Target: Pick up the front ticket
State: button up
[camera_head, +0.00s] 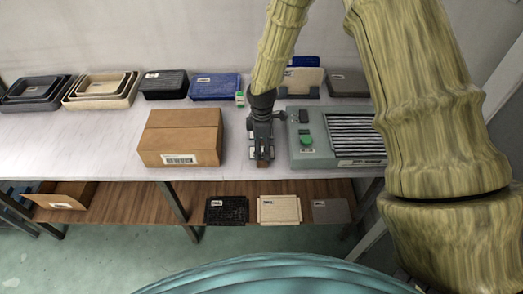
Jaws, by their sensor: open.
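My gripper (262,157) points down over the white table, between the cardboard box and the grey machine. It is open. A small pale patch (252,151) shows at the left side of its fingers; it may be a ticket, but it is too small and too covered by the gripper to tell. No ticket can be made out clearly elsewhere. White labels show on the box front (180,159) and on several trays.
The closed cardboard box (182,132) stands left of my gripper. The grey machine (304,152), with a green button and slatted top, stands close on the right. Trays line the back, including a blue one (214,88). The table (80,150) is clear at the front left.

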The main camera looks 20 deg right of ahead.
jog(key=shift+f, duration=0.8)
jog(key=shift+c, duration=0.2)
jog(key=c, duration=0.9)
jog(key=shift+r, duration=0.15)
